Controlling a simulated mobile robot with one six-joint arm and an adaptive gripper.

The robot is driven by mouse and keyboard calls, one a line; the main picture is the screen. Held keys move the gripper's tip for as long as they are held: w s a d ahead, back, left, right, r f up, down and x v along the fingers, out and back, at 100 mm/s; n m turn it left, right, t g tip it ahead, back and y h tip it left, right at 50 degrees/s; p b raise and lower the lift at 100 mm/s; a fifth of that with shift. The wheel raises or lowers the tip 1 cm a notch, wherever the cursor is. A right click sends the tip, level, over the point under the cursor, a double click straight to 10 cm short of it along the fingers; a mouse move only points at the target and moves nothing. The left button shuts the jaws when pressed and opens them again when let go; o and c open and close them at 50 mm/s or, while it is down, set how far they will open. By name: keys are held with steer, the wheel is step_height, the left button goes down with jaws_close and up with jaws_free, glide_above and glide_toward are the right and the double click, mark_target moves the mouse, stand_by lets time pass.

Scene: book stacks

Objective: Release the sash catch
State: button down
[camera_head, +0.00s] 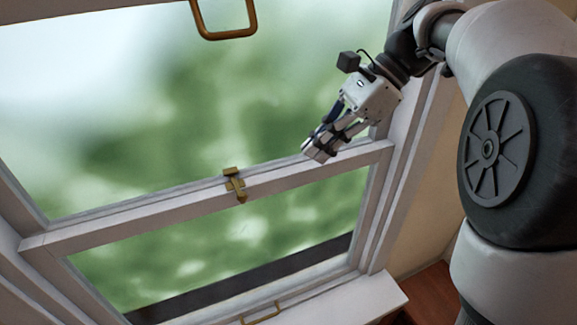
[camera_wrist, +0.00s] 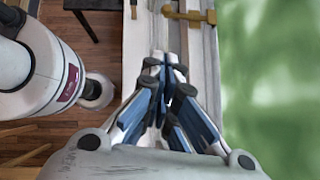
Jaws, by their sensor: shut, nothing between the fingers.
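The brass sash catch (camera_head: 235,184) sits on the meeting rail (camera_head: 300,172) of a white sash window, near the middle of the rail. Whether the fingertips touch the rail I cannot tell.
A brass handle (camera_head: 225,30) hangs at the top of the window, and another brass handle (camera_head: 262,314) is near the sill. The right window jamb (camera_head: 395,190) stands close to my arm. The rail between my gripper and the catch is clear.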

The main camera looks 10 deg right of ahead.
mark_target(237, 184)
steer(key=shift+a+r+x, duration=0.3)
steer(key=shift+a+x, duration=0.05)
steer(key=shift+x, duration=1.75)
steer(key=shift+a+r+x, duration=0.25)
steer(key=shift+a+x, duration=0.1)
steer(key=shift+x, duration=1.7)
steer(key=shift+a+r+x, duration=0.3)
steer(key=shift+a+x, duration=0.05)
steer(key=shift+x, duration=1.75)
